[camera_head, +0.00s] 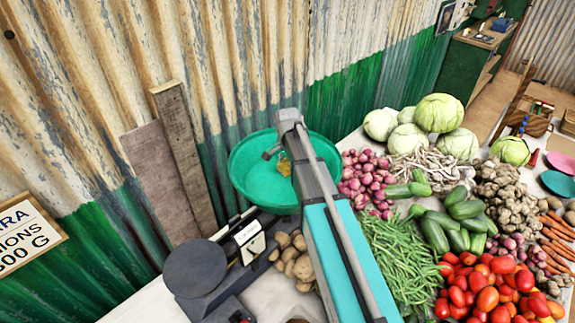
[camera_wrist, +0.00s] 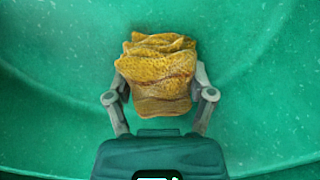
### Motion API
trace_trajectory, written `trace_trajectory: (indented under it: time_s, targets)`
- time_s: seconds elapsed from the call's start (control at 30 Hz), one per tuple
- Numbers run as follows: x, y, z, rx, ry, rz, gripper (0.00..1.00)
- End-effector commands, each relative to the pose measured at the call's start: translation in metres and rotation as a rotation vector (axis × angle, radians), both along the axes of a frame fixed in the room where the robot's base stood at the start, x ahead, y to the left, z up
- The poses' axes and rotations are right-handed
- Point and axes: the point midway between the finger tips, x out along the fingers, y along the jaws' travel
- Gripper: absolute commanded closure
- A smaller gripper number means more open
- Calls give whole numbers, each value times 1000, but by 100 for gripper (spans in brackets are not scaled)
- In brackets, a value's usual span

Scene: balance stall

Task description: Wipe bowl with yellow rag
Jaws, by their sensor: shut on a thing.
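The green bowl (camera_head: 252,190) rests on the right side of the balance scale (camera_head: 205,272), against the corrugated wall. My gripper (camera_wrist: 158,85) is shut on the yellow rag (camera_wrist: 157,72), a folded, crumpled cloth between the two fingers. The rag also shows in the head view (camera_head: 284,167), small and partly hidden by my arm. Gripper and rag are inside the bowl, over its inner surface. In the wrist view the bowl's green surface (camera_wrist: 255,70) fills the background, with small pale specks on it. I cannot tell whether the rag touches the surface.
Potatoes (camera_head: 295,262) lie right of the scale. Onions (camera_head: 366,180), green beans (camera_head: 392,255), cucumbers (camera_head: 450,225), tomatoes (camera_head: 487,290) and cabbages (camera_head: 438,114) crowd the table on the right. Wooden boards (camera_head: 182,150) lean on the wall at left, near a price sign (camera_head: 25,235).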

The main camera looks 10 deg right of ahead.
Motion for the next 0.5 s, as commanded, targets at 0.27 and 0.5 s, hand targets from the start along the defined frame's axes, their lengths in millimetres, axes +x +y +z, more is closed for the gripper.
trace_trajectory:
  time_s: [0.27, 0.5]
  targets:
    - [-2, 1, 0, 1, 3, 0, 68]
    - [-9, 11, 1, 1, 3, 1, 68]
